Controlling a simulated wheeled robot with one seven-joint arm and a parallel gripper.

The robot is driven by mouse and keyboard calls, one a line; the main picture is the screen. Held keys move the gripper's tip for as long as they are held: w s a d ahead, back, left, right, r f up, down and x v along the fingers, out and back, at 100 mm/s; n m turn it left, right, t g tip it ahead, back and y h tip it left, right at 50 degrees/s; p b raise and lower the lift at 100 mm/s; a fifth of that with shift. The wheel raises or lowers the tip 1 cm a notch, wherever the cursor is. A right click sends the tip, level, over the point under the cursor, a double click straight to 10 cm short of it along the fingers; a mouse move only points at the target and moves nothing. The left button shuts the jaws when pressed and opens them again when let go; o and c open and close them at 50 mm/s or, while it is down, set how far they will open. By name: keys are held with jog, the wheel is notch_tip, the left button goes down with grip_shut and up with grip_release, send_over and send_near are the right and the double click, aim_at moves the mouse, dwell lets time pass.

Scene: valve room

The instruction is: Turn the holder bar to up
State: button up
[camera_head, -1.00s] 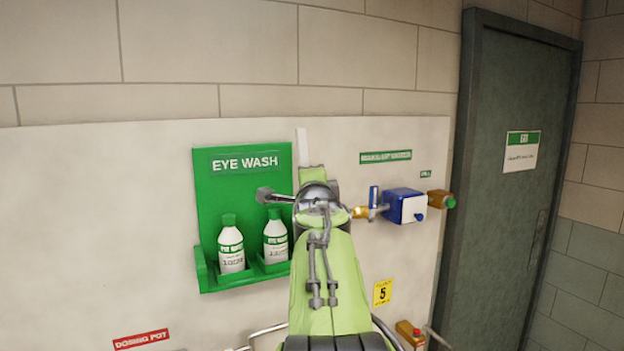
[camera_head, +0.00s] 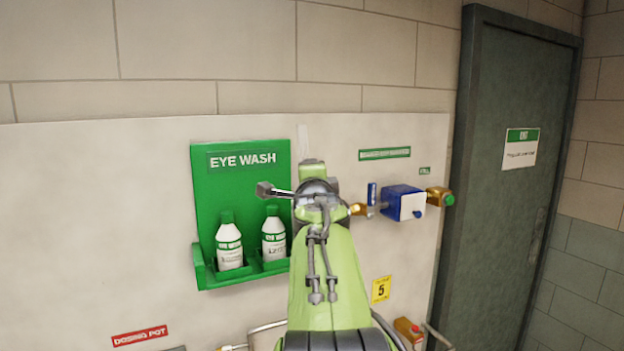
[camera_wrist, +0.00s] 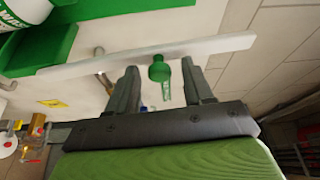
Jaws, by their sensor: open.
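A long pale bar (camera_wrist: 215,46), which I take to be the holder bar, runs across the wrist view just beyond my fingertips. In the head view a pale upright strip (camera_head: 303,139), likely its end, shows above my arm, right of the green eye wash board (camera_head: 240,160). My gripper (camera_wrist: 160,72) is open. Its two dark fingers point at the bar, and a green round-headed part (camera_wrist: 159,69) shows between them. I cannot tell whether the fingers touch the bar. In the head view my arm hides the fingers and most of the bar.
Two white bottles (camera_head: 229,246) stand in the green eye wash shelf, left of my arm. A blue box (camera_head: 403,203) with brass fittings is on the wall panel to the right. A yellow sign (camera_head: 381,289) is below it. A dark door (camera_head: 505,180) stands farther right.

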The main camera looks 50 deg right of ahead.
jog(key=b+v, duration=0.5)
jog(key=v, duration=1)
jog(key=shift+s+a, duration=0.15)
jog(key=shift+a, duration=0.2)
jog(key=shift+f, duration=0.1)
jog(key=w+a+f+n+y, duration=0.3)
jog(key=a+f+n+y, duration=0.6)
jog(key=a+f+n, duration=0.65)
jog(key=s+a+f+n+g+y, duration=0.2)
jog(key=s+a+f+n, duration=0.3)
jog(key=f, duration=0.4)
jog(key=s+a+f+n+g+y, duration=0.3)
jog(key=a+f+n, duration=0.4)
jog(key=f, duration=0.3)
jog(key=s+a+g, duration=0.1)
jog(key=s, duration=0.1)
jog(key=shift+s+a+b, duration=0.25)
jog(key=shift+a+b, duration=0.05)
jog(key=shift+b, duration=0.1)
